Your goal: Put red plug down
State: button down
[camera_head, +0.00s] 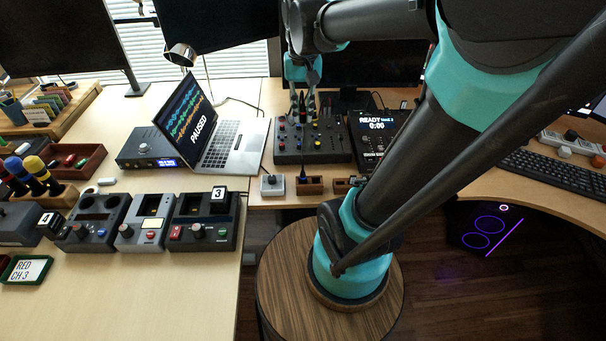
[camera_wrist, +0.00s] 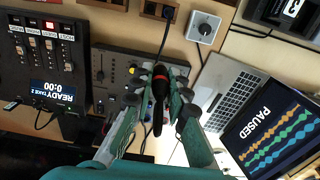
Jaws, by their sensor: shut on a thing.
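My gripper (camera_wrist: 160,82) is shut on the red plug (camera_wrist: 159,97), a black plug with a red band, in the wrist view. The plug is between the two fingers, over the grey mixer (camera_wrist: 113,68). In the head view my gripper (camera_head: 302,98) is at the back edge of the mixer (camera_head: 290,157), and the plug is too small there to make out clearly. Two small wooden holders stand in front of the mixer, a middle one (camera_head: 310,186) and one (camera_head: 342,187) partly hidden by my arm. A dark cable rises from the middle holder in the wrist view.
A grey box with a knob (camera_head: 272,185) stands left of the holders. An open laptop (camera_head: 236,147) is to the left, a recorder (camera_head: 372,128) to the right. A framed sign (camera_head: 27,270) reads "RED CH 3". The left table's front is clear.

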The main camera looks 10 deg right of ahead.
notch_tip(320, 180, down, 20)
jog(key=shift+r, duration=0.1)
dwell(0.7)
jog(key=shift+f, duration=0.45)
jog(key=shift+f, duration=0.15)
jog(key=c, duration=1.5)
grip_release()
notch_tip(320, 180, up, 13)
jog(key=shift+r, duration=0.15)
jog(key=shift+s, duration=0.1)
